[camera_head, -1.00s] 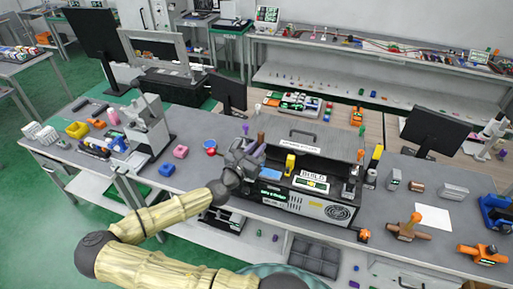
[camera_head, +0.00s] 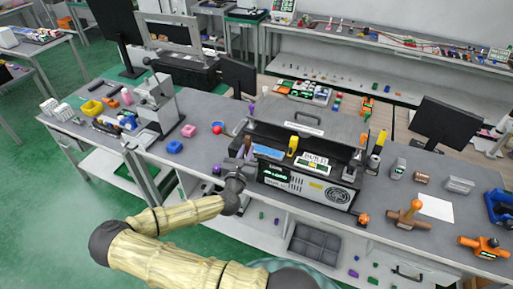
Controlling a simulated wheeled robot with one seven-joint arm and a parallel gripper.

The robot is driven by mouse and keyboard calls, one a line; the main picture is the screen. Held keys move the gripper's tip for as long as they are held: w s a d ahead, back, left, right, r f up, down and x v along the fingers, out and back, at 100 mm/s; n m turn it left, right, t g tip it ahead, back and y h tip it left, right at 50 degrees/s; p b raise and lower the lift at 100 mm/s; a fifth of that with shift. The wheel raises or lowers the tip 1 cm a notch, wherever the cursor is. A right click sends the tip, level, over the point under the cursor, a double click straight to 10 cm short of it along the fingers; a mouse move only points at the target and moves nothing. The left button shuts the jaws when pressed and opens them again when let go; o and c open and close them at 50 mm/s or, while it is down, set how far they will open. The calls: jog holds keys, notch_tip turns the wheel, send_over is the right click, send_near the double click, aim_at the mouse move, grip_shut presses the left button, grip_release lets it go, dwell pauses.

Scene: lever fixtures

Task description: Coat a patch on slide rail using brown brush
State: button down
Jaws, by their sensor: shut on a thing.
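My gripper (camera_head: 238,168) is at the left front corner of the black-and-grey box machine, in front of the bench edge. It appears shut on a brown upright handle (camera_head: 247,145), which looks like the brown brush. Its bristles are hidden or too small to see. The box machine (camera_head: 313,165) has an open front bay with a yellow block (camera_head: 292,146) and a blue flat piece (camera_head: 268,152) at it. I cannot single out the slide rail for certain, nor see any coated patch.
A grey press-like fixture (camera_head: 158,100) stands left on the bench. Brown-orange lever fixtures (camera_head: 408,215) stand right. A dark divided tray (camera_head: 313,245) is below the bench edge.

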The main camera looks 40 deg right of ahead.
jog(key=a+f+n+t+y+b, duration=0.2)
jog(key=a+f+n+t+y, duration=0.1)
jog(key=a+f+y, duration=0.3)
jog(key=w+a+f+n+t+y+b, duration=0.1)
jog(key=a+f+n+t+y+b, duration=0.1)
jog(key=a+f+n+y, duration=0.4)
jog(key=a+f+y+b, duration=0.1)
jog(key=a+f, duration=0.3)
jog(key=a, duration=0.5)
jog(key=shift+f+n+t+y, duration=0.15)
jog(key=shift+n+t+y, duration=0.15)
jog(key=shift+t, duration=0.1)
jog(key=shift+a, duration=0.1)
